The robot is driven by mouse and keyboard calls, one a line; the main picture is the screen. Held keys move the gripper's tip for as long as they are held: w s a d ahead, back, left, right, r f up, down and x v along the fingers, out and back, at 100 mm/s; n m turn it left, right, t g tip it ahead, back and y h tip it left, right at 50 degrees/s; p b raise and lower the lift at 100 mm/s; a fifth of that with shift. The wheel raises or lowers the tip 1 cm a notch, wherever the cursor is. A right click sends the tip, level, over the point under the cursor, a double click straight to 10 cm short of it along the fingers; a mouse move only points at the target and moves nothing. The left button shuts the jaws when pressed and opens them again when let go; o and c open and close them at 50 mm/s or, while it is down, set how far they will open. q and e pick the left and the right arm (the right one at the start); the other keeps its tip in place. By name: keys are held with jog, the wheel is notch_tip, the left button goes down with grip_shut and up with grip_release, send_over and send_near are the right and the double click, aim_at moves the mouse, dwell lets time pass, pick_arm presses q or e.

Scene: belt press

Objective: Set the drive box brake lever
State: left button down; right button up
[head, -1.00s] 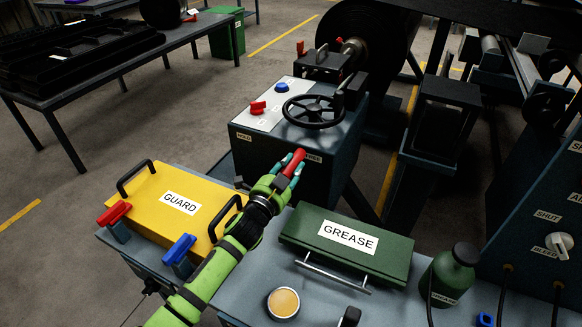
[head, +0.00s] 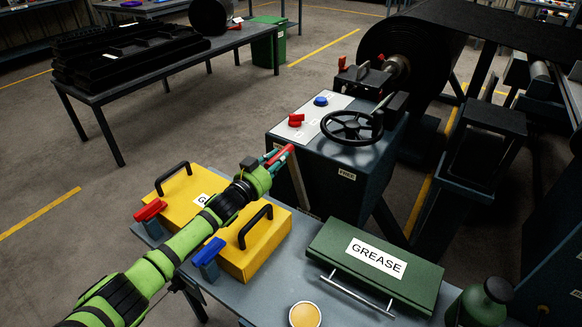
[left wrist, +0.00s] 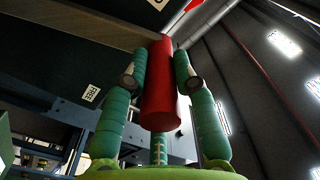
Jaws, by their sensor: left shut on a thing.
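The drive box (head: 335,190) is a dark grey cabinet with a handwheel (head: 352,125) on top. Its brake lever has a red grip (head: 281,155) and a pale shaft (head: 298,182) on the front face. My left gripper (head: 274,157) is shut on the red grip, at the left part of that face. In the left wrist view my teal fingers (left wrist: 160,75) stand on both sides of the red grip (left wrist: 161,100). The FREE label (head: 346,175) shows to the right of the lever. My right gripper is out of view.
Below my left arm, a yellow GUARD case (head: 253,258) with black handles lies on the bench. A green GREASE box (head: 375,266) and a green bottle (head: 481,303) are to its right. A table with black parts (head: 95,88) stands behind at left.

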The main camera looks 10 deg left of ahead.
pick_arm(q)
jog(key=shift+w+a+f+b, duration=0.25)
jog(key=shift+a+f+b, duration=0.1)
jog(key=shift+a, duration=0.3)
jog(key=shift+w+a+f+b, duration=0.2)
jog(key=shift+a+f+b, duration=0.15)
jog(key=shift+a, duration=0.3)
jog(key=c, duration=1.1)
grip_release()
jog(key=shift+o, duration=0.5)
jog(key=shift+w+a+f, duration=0.1)
jog(key=v, duration=1.2)
